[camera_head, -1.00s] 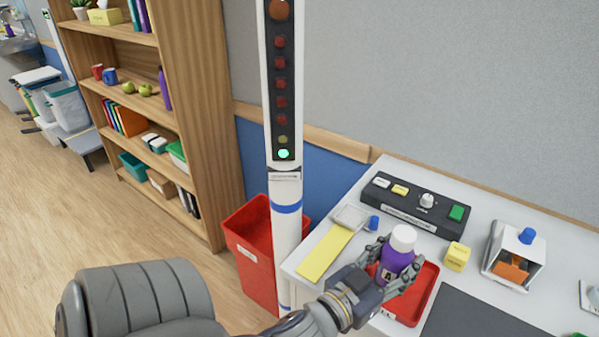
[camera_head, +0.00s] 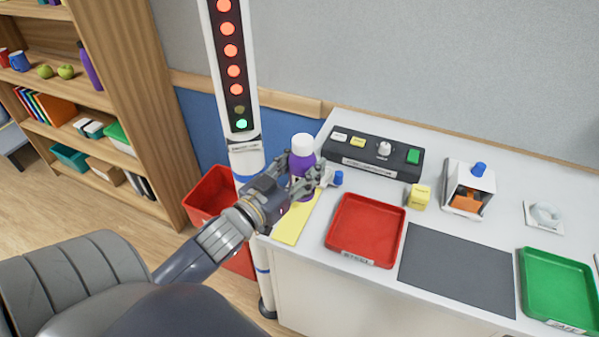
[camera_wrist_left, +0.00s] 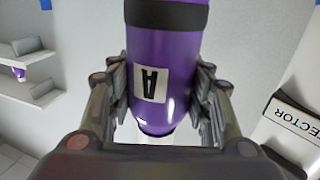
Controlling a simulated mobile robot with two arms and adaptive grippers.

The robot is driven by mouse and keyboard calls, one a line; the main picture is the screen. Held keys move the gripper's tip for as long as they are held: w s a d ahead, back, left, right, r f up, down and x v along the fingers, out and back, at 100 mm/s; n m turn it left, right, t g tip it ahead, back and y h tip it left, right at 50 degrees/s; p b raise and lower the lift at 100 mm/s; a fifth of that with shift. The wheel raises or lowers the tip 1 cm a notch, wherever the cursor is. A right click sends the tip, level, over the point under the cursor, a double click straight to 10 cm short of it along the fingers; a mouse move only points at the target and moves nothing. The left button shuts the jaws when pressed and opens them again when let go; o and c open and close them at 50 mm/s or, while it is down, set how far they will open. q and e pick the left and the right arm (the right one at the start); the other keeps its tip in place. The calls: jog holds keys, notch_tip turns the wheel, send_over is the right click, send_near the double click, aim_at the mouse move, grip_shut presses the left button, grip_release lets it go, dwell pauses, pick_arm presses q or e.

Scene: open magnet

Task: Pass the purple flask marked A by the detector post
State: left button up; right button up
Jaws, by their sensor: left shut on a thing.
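My left gripper (camera_head: 290,190) is shut on the purple flask (camera_head: 301,165), which has a white cap and is held upright. In the left wrist view the flask (camera_wrist_left: 158,50) shows its label A between my fingers (camera_wrist_left: 158,95). The flask is just right of the white detector post (camera_head: 246,155), above the yellow strip (camera_head: 296,222). On the post, several red lamps (camera_head: 231,50) and one green lamp (camera_head: 241,124) are lit. The post's label (camera_wrist_left: 298,120) shows at the right of the left wrist view. My right gripper is not in view.
An empty red tray (camera_head: 367,228), a dark mat (camera_head: 458,268) and a green tray (camera_head: 560,287) lie on the white table. A black control box (camera_head: 375,155) stands behind. A red bin (camera_head: 207,192) is on the floor beside the post.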

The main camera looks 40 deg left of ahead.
pick_arm(q)
jog(key=shift+w, duration=0.75)
jog(key=w+a+b, duration=0.3)
jog(key=w, duration=0.8)
jog(key=shift+w, duration=0.15)
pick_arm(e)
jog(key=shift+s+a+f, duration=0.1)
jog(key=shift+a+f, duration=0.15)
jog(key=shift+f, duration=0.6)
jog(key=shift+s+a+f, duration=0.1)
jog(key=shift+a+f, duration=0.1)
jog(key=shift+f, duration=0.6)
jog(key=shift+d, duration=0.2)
